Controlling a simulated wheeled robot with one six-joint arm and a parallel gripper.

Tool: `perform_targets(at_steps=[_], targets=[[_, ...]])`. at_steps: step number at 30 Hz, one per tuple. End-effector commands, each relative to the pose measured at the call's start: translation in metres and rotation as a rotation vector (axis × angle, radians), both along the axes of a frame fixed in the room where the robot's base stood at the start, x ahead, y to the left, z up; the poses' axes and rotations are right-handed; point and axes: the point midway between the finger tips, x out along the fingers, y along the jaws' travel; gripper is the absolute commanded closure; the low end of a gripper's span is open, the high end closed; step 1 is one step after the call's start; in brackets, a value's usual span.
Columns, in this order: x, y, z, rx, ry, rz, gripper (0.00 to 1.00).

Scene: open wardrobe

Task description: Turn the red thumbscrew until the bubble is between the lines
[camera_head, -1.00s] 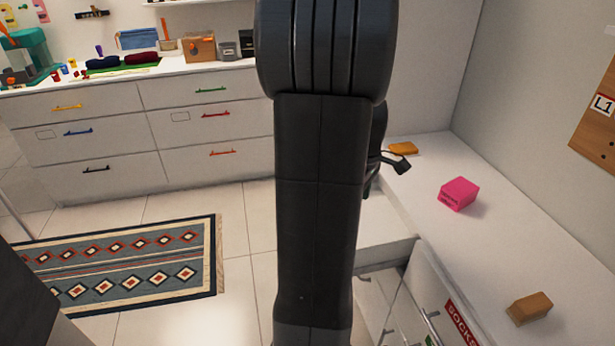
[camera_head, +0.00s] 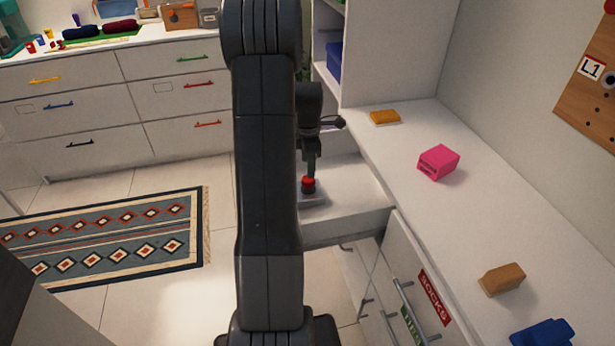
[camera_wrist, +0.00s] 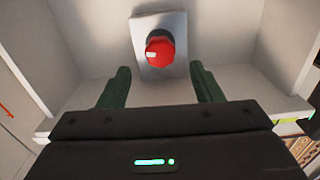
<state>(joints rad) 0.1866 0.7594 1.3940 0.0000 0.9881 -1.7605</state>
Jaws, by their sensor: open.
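The red thumbscrew (camera_wrist: 160,50) stands on a grey plate (camera_wrist: 176,70) on a white surface in the wrist view. The thumbscrew also shows small in the head view (camera_head: 308,185), just below my gripper (camera_head: 311,165). In the wrist view my gripper (camera_wrist: 162,78) is open, with its two green fingers apart on either side below the thumbscrew. Nothing is between the fingers, and I cannot tell that they touch the thumbscrew. A small white mark shows on the thumbscrew's left side. No bubble or lines can be made out.
White walls enclose the recess around the plate. On the white top (camera_head: 470,190) to the right lie a pink box (camera_head: 438,162), an orange item (camera_head: 384,117), a tan block (camera_head: 502,279) and a blue item (camera_head: 543,333). Drawers with a socks label (camera_head: 435,298) stand below.

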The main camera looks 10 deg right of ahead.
Motion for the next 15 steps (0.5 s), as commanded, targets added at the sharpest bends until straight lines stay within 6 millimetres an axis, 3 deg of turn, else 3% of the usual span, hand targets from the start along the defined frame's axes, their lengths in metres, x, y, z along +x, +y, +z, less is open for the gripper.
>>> perform_targets(at_steps=[6,15], targets=[[-0.001,0.000,-0.039,0.001,0.003,0.000,0.41],[0.000,0.000,-0.055,0.000,0.000,-0.001,0.41]])
